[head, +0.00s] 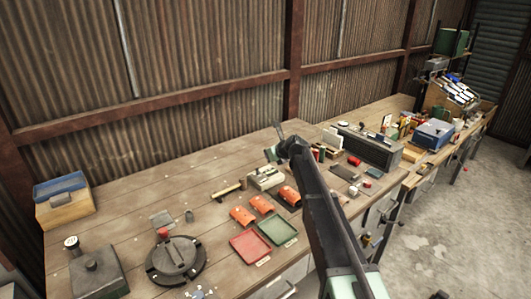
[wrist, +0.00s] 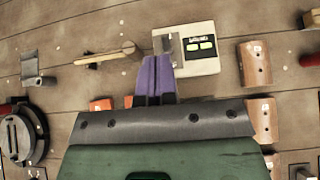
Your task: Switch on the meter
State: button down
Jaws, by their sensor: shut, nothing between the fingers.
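The meter (wrist: 205,62) is a cream box with two lit green displays and a dark metal lever-like part on its left side, seen in the wrist view. In the head view the meter (head: 265,179) sits on the wooden bench, just below the end of my arm. My gripper (wrist: 156,60) has purple fingers that are shut together and empty. The fingertips overlap the meter's lower left edge in the wrist view; I cannot tell whether they touch it. The fingertips are not clear in the head view.
A hammer (wrist: 112,54) lies left of the meter. Orange curved pieces (head: 242,215), a red tray (head: 250,245) and a green tray (head: 278,230) lie in front. A round black device (head: 176,260) stands front left. Bare bench lies behind the hammer.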

jog(key=r, duration=0.1)
jog(key=r+p, duration=0.1)
jog(key=s+r+p, duration=0.1)
jog(key=shift+d+r, duration=0.35)
jog(key=shift+r, duration=0.05)
jog(key=s+d+f+n+g+h, duration=0.2)
jog(key=s+n, duration=0.7)
jog(key=s, duration=0.5)
jog(key=s+d+f+n+g+h, duration=0.2)
jog(key=s+d+n, duration=0.4)
jog(key=s+n, duration=0.4)
jog(key=s+d+f+n+g+h, duration=0.2)
jog(key=s+n, duration=0.7)
jog(key=s, duration=1.1)
notch_tip(320, 180, down, 2)
jog(key=d+g, duration=0.2)
jog(key=shift+s+n+g+b, duration=0.25)
jog(key=shift+n+g+b, duration=0.1)
jog(key=shift+n+g, duration=0.05)
